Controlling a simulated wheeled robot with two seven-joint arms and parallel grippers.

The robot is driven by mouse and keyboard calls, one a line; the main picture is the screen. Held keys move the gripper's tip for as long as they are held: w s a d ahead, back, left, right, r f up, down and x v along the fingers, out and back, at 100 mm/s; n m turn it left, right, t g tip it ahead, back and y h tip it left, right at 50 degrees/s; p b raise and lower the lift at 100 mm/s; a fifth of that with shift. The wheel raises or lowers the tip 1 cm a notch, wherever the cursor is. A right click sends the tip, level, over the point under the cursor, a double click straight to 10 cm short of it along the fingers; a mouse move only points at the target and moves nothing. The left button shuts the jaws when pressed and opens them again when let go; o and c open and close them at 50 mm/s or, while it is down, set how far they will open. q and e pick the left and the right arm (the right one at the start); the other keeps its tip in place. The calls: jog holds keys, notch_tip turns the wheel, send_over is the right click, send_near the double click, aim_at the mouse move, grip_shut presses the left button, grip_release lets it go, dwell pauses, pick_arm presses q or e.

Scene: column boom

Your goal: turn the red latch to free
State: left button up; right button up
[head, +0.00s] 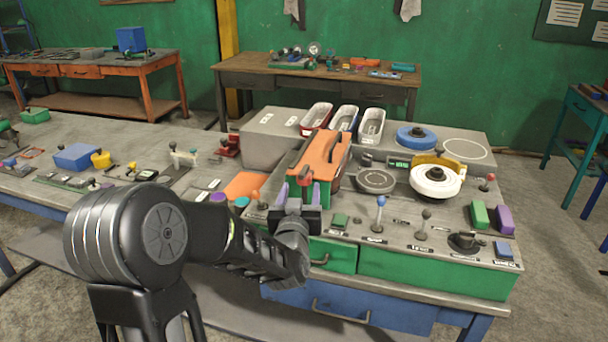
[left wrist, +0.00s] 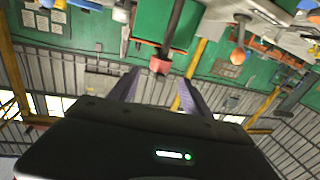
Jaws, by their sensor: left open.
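The red latch (head: 304,178) has a small red end that shows just beyond my left gripper on the near end of an orange-topped green box. In the left wrist view its red tip (left wrist: 160,66) sits on a dark stem, between the lines of the two fingers and apparently ahead of them. My left gripper (head: 300,192) has its two purple fingers spread, with the latch end between or just past them. The gripper also shows open in the left wrist view (left wrist: 155,85). I cannot tell whether a finger touches the latch. My right gripper is out of view.
An orange-knobbed lever (head: 255,196) stands close left of the gripper. Blue-knobbed (head: 381,203) and grey-knobbed (head: 426,215) levers stand to the right. A white wheel (head: 435,180) and a blue disc (head: 416,138) lie farther right. Three bins (head: 371,127) stand behind the box.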

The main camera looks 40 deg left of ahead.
aim_at(303, 179)
pick_arm(q)
jog(key=p+x, duration=0.2)
jog(key=x, duration=0.4)
jog(key=shift+w+a+r, duration=0.1)
jog(key=shift+w, duration=0.1)
jog(key=shift+w+a, duration=0.3)
jog(key=shift+w, duration=0.25)
grip_shut()
